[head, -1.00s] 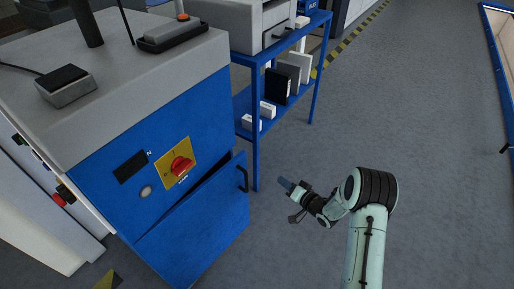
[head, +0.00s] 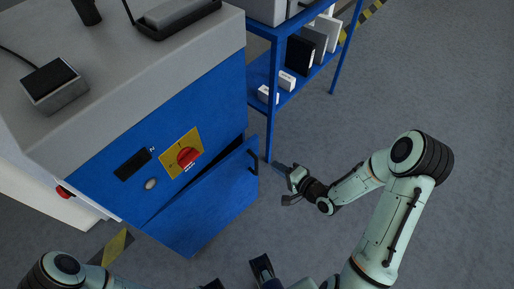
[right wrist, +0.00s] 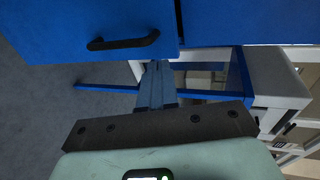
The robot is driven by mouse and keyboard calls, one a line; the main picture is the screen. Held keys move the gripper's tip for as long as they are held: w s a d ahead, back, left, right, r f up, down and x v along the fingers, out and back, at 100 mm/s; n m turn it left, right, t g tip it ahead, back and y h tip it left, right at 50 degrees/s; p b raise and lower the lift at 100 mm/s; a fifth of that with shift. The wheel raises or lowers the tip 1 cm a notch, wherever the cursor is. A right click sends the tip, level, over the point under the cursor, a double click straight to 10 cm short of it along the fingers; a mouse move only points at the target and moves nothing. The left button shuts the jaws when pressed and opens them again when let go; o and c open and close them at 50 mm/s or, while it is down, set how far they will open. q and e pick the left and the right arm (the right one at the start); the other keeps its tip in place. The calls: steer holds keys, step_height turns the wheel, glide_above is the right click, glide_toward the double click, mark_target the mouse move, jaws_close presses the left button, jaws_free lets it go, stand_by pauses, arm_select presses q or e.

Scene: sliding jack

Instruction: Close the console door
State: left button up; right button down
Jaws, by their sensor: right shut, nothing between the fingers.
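The console door (head: 205,208) is a blue panel low on the front of the blue console (head: 215,120). It stands ajar, with a dark gap along its upper edge. Its black handle (head: 253,162) is near the right edge; in the right wrist view the handle (right wrist: 123,42) is left of the fingers. My right gripper (head: 280,167) is shut and empty, just right of the door edge, and seems apart from the handle. In the right wrist view its fingers (right wrist: 157,72) point toward the door's edge.
A blue shelf (head: 270,120) with binders and small white boxes stands right behind the console, one leg close to the right gripper. A red switch (head: 187,157) on a yellow plate sits above the door. Grey floor (head: 440,90) at right is free.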

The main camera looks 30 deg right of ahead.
steer(key=b, duration=0.1)
glide_toward(249, 146)
steer(key=x, duration=0.5)
steer(key=shift+f, duration=0.45)
arm_select(q)
steer(key=shift+w+f, duration=0.3)
steer(key=shift+f, duration=0.2)
arm_select(e)
steer(key=shift+w+a, duration=0.15)
steer(key=shift+w, duration=0.55)
steer(key=shift+w, duration=0.1)
